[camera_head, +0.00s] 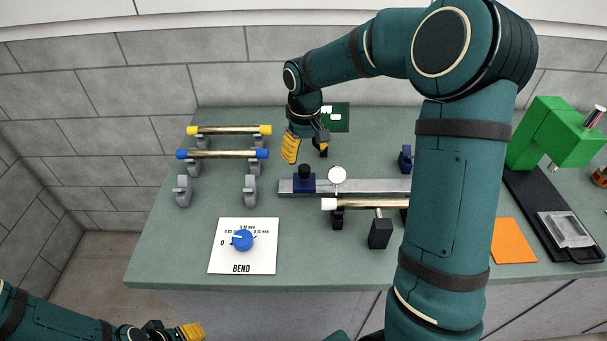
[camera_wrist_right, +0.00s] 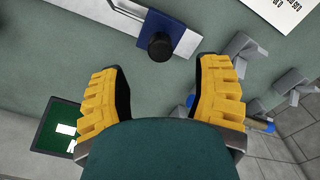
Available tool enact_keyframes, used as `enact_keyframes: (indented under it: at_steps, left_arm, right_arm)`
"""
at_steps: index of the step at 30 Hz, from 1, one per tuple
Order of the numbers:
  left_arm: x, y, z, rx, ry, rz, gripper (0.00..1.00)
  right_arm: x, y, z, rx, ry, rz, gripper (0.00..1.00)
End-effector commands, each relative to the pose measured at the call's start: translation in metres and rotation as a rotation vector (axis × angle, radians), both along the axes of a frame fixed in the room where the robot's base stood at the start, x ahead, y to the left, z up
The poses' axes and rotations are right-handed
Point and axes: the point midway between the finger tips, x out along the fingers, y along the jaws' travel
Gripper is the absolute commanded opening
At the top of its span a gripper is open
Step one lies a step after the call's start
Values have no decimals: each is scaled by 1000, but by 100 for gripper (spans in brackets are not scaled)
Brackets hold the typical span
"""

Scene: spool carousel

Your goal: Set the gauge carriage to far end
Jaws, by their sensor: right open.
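The gauge carriage (camera_head: 304,184) is a dark blue block with a black knob on top. It sits near the left end of a grey rail (camera_head: 372,186). A round white dial (camera_head: 337,175) stands just right of it. In the right wrist view the carriage (camera_wrist_right: 180,30) and its knob (camera_wrist_right: 160,46) lie beyond the fingertips. My right gripper (camera_head: 306,147) is open and empty, behind and above the carriage, apart from it. Its yellow fingers (camera_wrist_right: 162,88) spread either side of the knob's line in the wrist view. My left gripper (camera_head: 182,331) is at the bottom left, partly cut off; its opening is unclear.
A rod with a white end (camera_head: 329,204) lies on supports in front of the rail. Yellow-ended (camera_head: 230,130) and blue-ended (camera_head: 222,154) rods rest on grey stands at left. A BEND dial card (camera_head: 226,261) lies front left. A green machine (camera_head: 550,135) stands right. My right arm hides the rail's right part.

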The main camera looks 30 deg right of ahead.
Motion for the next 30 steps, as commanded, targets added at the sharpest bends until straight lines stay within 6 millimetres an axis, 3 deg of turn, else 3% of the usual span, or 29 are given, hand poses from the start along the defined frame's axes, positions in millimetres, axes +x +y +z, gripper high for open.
enact_keyframes:
  at_steps: [6,12,26,27,30]
  left_arm:
    - [-3,0,-9,-2,6,-4,47]
    - [-4,-1,-13,-2,9,-7,47]
    - [-5,-1,-14,-2,11,-8,47]
    - [-5,-1,-14,-2,11,-8,47]
    - [-4,-1,-14,-2,10,-8,47]
  right_arm:
    - [0,0,-45,1,3,0,64]
    - [0,0,-72,1,2,0,64]
    - [0,0,-83,1,-1,0,64]
    - [0,0,-83,1,-1,0,58]
    - [0,0,-83,1,-1,0,23]
